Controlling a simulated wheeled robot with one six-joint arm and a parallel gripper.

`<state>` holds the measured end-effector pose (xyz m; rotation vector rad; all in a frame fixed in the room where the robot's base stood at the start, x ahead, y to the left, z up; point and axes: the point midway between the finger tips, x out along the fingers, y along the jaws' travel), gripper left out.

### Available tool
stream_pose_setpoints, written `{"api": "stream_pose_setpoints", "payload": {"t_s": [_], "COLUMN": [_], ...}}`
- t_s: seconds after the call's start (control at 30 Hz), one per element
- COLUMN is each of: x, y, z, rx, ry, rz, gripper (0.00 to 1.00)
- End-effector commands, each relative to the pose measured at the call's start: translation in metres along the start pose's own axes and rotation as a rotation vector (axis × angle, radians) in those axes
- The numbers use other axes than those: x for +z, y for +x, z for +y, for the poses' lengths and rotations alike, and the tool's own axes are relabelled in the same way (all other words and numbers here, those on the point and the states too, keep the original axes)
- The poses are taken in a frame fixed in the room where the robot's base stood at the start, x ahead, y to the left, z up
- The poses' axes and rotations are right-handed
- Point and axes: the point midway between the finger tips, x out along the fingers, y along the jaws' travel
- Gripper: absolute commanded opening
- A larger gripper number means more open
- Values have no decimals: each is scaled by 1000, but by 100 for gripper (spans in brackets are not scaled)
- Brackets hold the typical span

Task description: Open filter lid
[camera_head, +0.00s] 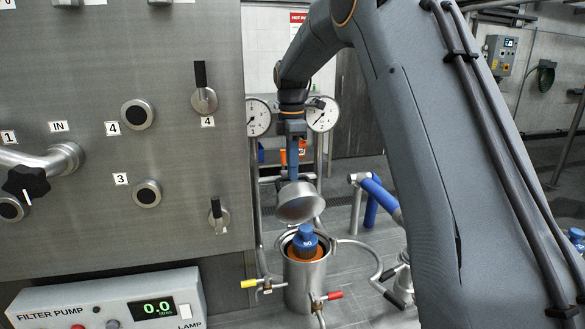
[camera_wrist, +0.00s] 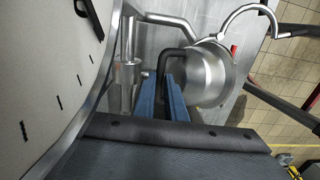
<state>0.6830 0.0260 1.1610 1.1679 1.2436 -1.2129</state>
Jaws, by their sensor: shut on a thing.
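The steel filter lid (camera_head: 299,203) hangs tilted above the filter housing (camera_head: 300,292) in the head view, apart from its rim. The housing is open at the top, and a blue-capped, orange-bodied insert (camera_head: 305,240) shows inside it. My gripper (camera_head: 292,175) points down onto the lid from above. In the wrist view, my gripper's blue fingers (camera_wrist: 172,82) are shut on the black handle (camera_wrist: 172,56) of the lid (camera_wrist: 208,75). The exact contact of the fingertips is partly hidden.
Two pressure gauges (camera_head: 259,117) (camera_head: 322,114) stand close behind the arm. A steel valve panel (camera_head: 90,90) fills the left, with a filter pump box (camera_head: 110,308) reading 0.0 below. Yellow-handled (camera_head: 249,284) and red-handled (camera_head: 334,296) valves flank the housing. My arm hides much of the right.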

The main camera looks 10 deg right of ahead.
Motion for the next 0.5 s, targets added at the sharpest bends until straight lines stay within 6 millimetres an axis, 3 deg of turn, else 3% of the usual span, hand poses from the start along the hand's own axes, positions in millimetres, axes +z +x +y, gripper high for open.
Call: {"api": "stream_pose_setpoints", "payload": {"t_s": [0.3, 0.33, 0.43, 0.5], "x": [0, 0, 0, 0], "y": [-1, -1, -1, -1], "z": [1, 1, 1, 0], "rx": [3, 3, 3, 2], "ry": [1, 1, 1, 1], "rz": [2, 2, 2, 2], "gripper": [0, 12, 29, 30]}}
